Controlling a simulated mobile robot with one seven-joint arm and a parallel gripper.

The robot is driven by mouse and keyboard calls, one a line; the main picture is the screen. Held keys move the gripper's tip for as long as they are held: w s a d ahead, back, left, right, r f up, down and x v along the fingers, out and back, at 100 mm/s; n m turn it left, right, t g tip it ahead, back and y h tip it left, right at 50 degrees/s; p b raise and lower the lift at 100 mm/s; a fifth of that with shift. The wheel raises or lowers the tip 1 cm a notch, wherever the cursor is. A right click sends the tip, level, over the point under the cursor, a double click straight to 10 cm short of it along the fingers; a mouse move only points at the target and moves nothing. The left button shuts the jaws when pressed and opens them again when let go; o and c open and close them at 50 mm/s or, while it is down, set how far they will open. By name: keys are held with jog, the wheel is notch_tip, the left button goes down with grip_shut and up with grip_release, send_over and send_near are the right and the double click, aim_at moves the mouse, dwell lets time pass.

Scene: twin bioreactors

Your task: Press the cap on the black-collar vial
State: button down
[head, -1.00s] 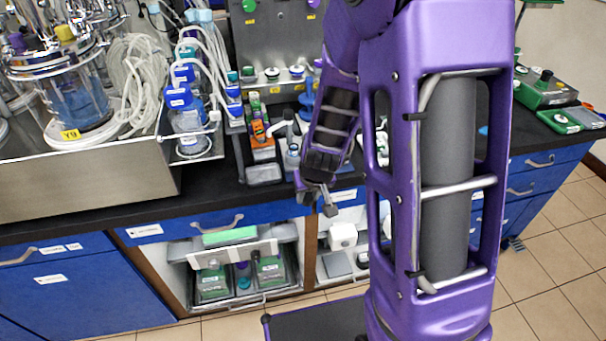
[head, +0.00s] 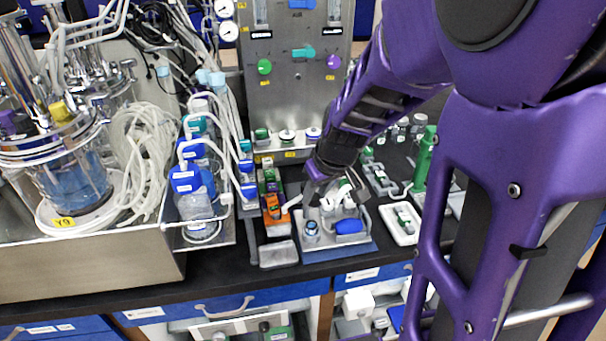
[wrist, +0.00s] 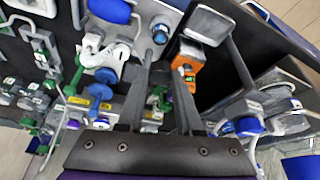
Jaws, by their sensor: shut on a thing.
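My gripper (head: 318,186) points down over the back left part of a grey tray (head: 326,249). In the wrist view its two dark fingers (wrist: 165,62) come close together; what they hold is too small to make out. A white clamp-like fixture (head: 340,196) stands just right of the fingers, also in the wrist view (wrist: 112,55). A small round holder with a blue ring (head: 311,230) sits in the tray's front left, also in the wrist view (wrist: 160,34). I cannot pick out the black-collar vial or its cap.
An orange rack (head: 272,208) with small items stands left of the tray, with a grey box (head: 278,254) in front. A blue oval piece (head: 350,226) lies in the tray. A steel panel (head: 297,75) rises behind.

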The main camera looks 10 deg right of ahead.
jog(key=shift+w, duration=0.45)
jog(key=b, duration=0.4)
send_over(311, 220)
jog(key=s, duration=0.1)
notch_tip(311, 220, down, 5)
jog(key=shift+s+d+f, duration=0.15)
jog(key=shift+f+b, duration=0.55)
jog(key=shift+b, duration=0.1)
jog(key=shift+f+b, duration=0.2)
jog(key=shift+b, duration=0.65)
dwell(1.3)
dwell(0.4)
grip_release()
dwell(0.4)
jog(key=shift+r, duration=0.15)
